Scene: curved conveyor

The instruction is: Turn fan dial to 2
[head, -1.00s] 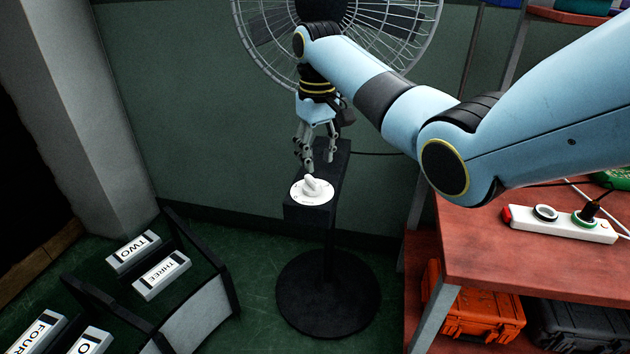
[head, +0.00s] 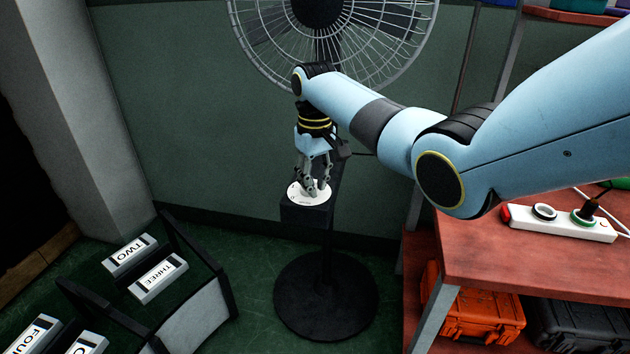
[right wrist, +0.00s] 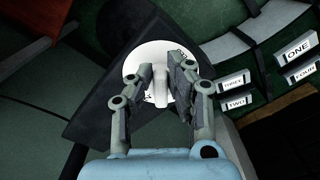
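The fan (head: 320,40) stands against the green wall on a black post with a round base (head: 326,296). Its white dial (head: 297,194) sits on top of the black box (head: 305,218) on the post. My right gripper (head: 317,190) points down over the dial, its fingers hiding much of it. In the right wrist view the dial's raised knob (right wrist: 158,88) lies between the two fingers (right wrist: 160,85), which stand apart on either side. A gap shows beside the knob, and I cannot tell whether either finger touches it. The dial's markings are mostly hidden. My left gripper is not seen.
A red table (head: 530,262) with a white power strip (head: 560,224) stands at the right, orange and dark cases below. A black-framed conveyor (head: 205,262) carries white labelled blocks (head: 158,278) at lower left. Green floor around the fan base is clear.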

